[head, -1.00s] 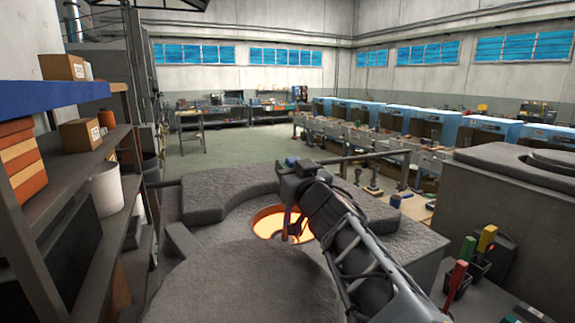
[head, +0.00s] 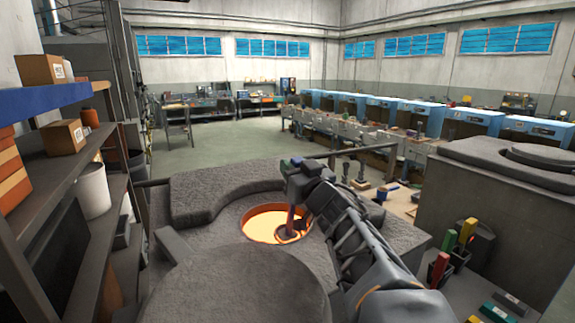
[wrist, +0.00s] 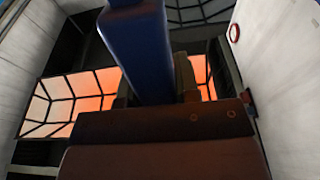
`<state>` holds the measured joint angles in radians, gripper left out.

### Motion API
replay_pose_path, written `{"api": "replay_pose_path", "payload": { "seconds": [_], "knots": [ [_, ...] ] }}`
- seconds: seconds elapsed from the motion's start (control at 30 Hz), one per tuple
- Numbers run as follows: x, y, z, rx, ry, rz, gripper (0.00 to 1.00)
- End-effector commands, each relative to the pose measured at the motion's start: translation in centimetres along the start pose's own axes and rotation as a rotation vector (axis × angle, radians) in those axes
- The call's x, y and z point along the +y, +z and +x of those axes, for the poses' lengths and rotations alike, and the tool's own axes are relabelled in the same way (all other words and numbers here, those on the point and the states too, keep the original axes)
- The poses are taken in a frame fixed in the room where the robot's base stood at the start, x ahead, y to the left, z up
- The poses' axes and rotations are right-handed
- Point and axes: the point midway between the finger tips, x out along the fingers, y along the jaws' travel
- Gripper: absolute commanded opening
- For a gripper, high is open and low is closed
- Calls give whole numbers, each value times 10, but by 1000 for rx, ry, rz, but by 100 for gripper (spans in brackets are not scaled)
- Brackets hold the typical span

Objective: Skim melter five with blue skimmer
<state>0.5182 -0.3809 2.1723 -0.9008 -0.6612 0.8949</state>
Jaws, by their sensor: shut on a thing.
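The melter (head: 215,192) has a rough grey top with a round opening full of glowing orange melt (head: 262,228). My gripper (head: 297,184) is over the right side of the opening, shut on the blue skimmer (wrist: 138,50). The skimmer's blue handle stands up between the jaws in the wrist view, and a bit of blue shows above my gripper in the head view. Its reddish-lit shaft goes down to a round head (head: 290,233) at the right side of the melt. I cannot tell how deep the head sits. No number shows on the melter.
A round grey slab (head: 240,290) lies in front of the opening. Shelves with boxes (head: 68,137) stand close at left. A rack with red, yellow and green handles (head: 462,250) is at right, beside a big grey block (head: 480,190).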

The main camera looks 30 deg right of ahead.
Motion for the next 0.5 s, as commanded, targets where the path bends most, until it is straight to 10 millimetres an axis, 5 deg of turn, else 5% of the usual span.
{"api": "replay_pose_path", "payload": {
  "seconds": [0.5],
  "knots": [
    [2, -8, 1, 2, -1, 0, 6]
  ]
}}
